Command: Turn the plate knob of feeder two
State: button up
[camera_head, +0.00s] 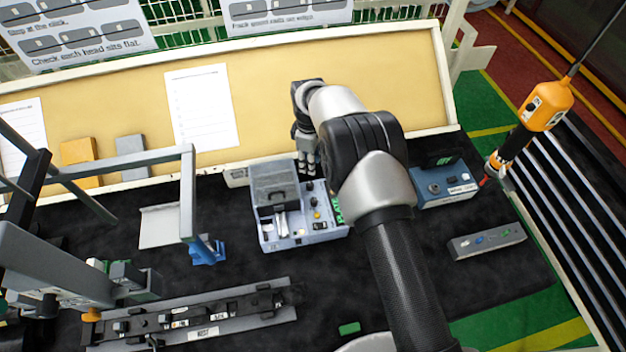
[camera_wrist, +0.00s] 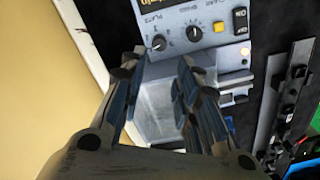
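A pale blue-grey feeder box (camera_head: 298,238) stands on the black bench, with a grey lidded compartment and a control panel; I cannot read a feeder number on it. In the wrist view its panel shows a dark knob marked PLATE (camera_wrist: 158,42) and a second dark knob (camera_wrist: 193,33) to its right. My gripper (camera_wrist: 159,64) is open and empty, with its two fingers apart. In the wrist view the plate knob lies just beyond the gap between the fingertips; I cannot tell whether they touch it. In the head view my gripper (camera_head: 307,168) hangs over the box's back edge.
A yellow button (camera_wrist: 219,27) and switches sit beside the knobs. A blue control box (camera_head: 445,190) and a grey strip (camera_head: 487,240) lie right of my arm. A rail fixture (camera_head: 195,315) is at front left, and a grey frame (camera_head: 188,190) stands left of the feeder.

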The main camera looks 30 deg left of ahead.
aim_at(310, 184)
notch_tip(310, 184, down, 12)
jog(key=shift+d+r, duration=0.1)
jog(key=shift+r, duration=0.05)
jog(key=shift+c, duration=0.2)
grip_shut()
dwell(0.3)
